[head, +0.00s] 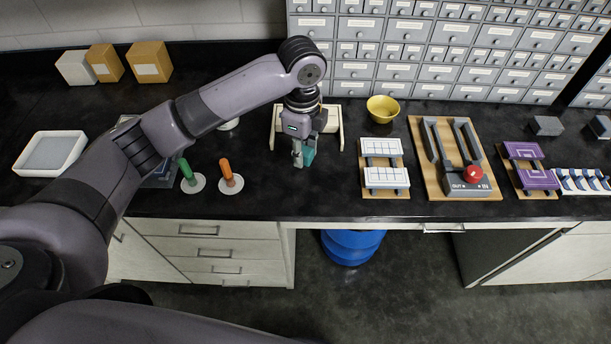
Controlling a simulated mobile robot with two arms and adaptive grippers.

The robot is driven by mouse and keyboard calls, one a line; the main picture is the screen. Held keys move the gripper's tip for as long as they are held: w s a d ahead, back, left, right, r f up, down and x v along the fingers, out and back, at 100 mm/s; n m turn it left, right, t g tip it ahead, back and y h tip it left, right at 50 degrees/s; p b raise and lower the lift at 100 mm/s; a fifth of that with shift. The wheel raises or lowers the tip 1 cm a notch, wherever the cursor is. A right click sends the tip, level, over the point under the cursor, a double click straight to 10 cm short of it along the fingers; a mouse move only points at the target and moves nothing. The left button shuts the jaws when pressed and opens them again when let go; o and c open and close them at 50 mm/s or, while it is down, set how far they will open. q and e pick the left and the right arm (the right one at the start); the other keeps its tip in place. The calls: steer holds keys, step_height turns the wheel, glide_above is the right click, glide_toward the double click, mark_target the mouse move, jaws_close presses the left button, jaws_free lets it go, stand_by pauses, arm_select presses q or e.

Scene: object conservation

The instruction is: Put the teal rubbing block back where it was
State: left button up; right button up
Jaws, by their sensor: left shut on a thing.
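My left gripper (299,157) points down over the black counter, in front of a cream-coloured stand (334,126). It is shut on the teal rubbing block (309,151), which shows at the right side of the fingers. The fingers and wrist partly hide the block and the middle of the stand. I cannot tell whether the block touches the counter. My right gripper is not in view.
Green (186,172) and orange (227,173) handles stand on white discs to the left. A yellow bowl (383,108), white-tiled blocks (386,177) and a wooden board with a red knob (430,150) are to the right. A drawer cabinet (425,50) stands behind.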

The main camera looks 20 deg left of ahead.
arm_select(q)
glide_above(304, 186)
step_height(304, 186, down, 5)
steer(key=shift+f+p, duration=0.2)
steer(key=shift+p, duration=0.15)
steer(key=shift+f, duration=0.65)
steer(key=shift+f+p, duration=0.35)
steer(key=shift+f, duration=1.55)
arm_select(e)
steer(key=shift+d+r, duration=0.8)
arm_select(q)
steer(key=shift+f, duration=0.15)
steer(key=o, duration=1)
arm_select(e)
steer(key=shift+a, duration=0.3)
arm_select(q)
step_height(304, 186, up, 12)
steer(key=b, duration=0.2)
steer(key=shift+r+b, duration=0.2)
steer(key=shift+b, duration=0.1)
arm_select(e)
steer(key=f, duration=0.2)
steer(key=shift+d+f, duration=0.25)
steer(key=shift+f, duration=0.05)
